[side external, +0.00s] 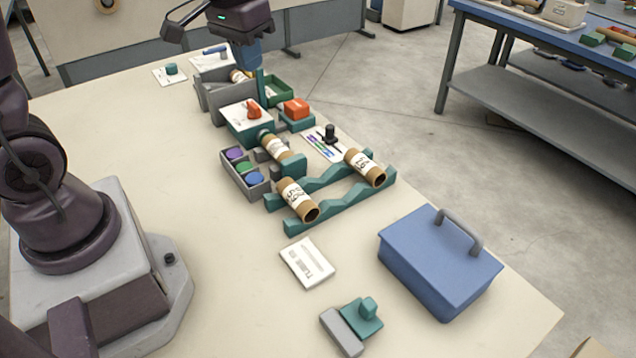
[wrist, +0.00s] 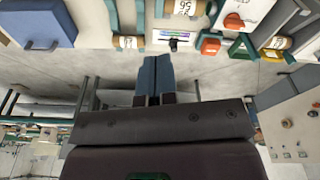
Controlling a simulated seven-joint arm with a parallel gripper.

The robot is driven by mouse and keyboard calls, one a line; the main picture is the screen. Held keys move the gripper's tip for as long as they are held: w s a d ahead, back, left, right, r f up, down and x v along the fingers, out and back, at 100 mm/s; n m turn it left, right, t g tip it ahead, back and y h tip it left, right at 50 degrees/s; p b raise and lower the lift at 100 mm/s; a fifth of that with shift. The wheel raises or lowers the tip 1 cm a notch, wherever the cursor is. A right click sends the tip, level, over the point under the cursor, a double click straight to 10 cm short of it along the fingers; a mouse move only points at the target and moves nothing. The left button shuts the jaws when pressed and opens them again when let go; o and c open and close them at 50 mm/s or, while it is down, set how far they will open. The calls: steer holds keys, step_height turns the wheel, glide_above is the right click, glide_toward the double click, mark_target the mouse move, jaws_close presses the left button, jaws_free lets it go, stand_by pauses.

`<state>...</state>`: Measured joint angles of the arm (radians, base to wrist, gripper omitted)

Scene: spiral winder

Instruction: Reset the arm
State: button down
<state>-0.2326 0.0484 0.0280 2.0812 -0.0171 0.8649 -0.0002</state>
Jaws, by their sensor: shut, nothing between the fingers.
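My gripper (side external: 247,55) is at the top of the side external view, above the far end of the table. In the wrist view its two blue fingers (wrist: 154,80) are closed together with nothing between them. The teal winder station (side external: 247,122) with an orange-red knob stands below and in front of it. A cardboard tube (side external: 277,149) sits at the station's front. Two labelled tubes, one at the left (side external: 298,199) and one at the right (side external: 365,168), lie on a teal wavy rack (side external: 340,208).
A blue toolbox (side external: 440,262) stands at the table's right edge. A grey tray (side external: 246,174) holds purple, green and blue discs. A grey bin (side external: 212,92) and a green tray (side external: 280,92) are near the gripper. The table (side external: 220,285) is clear at the front left.

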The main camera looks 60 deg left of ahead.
steer(key=s+d+r+m+t, duration=0.1)
steer(key=s+d+r+t, duration=0.1)
steer(key=s, duration=0.4)
steer(key=s+d+r+m+t, duration=0.2)
steer(key=s+d+r, duration=0.2)
steer(key=s+d, duration=0.2)
steer(key=shift+s+d+r, duration=0.2)
steer(key=shift+s+r, duration=0.2)
steer(key=shift+s, duration=0.05)
